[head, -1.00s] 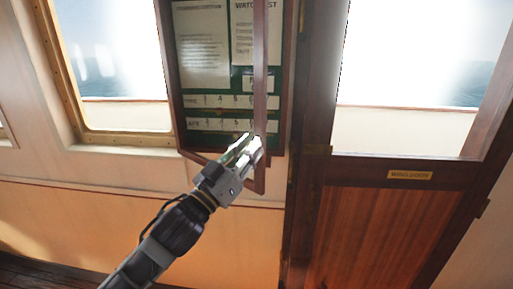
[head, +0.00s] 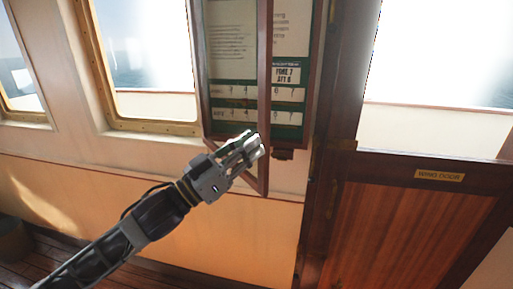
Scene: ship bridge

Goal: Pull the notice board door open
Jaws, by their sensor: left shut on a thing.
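The notice board (head: 287,133) hangs on the wall at upper centre, with a dark wood frame and a green back. Its wood-framed door (head: 265,60) stands partly open, swung out from the board's left side. The door's free edge crosses in front of the board, and its lower corner (head: 263,186) hangs below the board. My left gripper (head: 254,146) is shut on the door's free edge, near its lower end. The fingers hide part of that edge. The board's top is out of the picture. My right gripper is not in view.
A window (head: 150,126) with a brass-coloured frame is left of the board. A wooden door (head: 395,235) with a small plate (head: 440,176) is at right, beside a dark post (head: 335,130). The wall below the board is bare.

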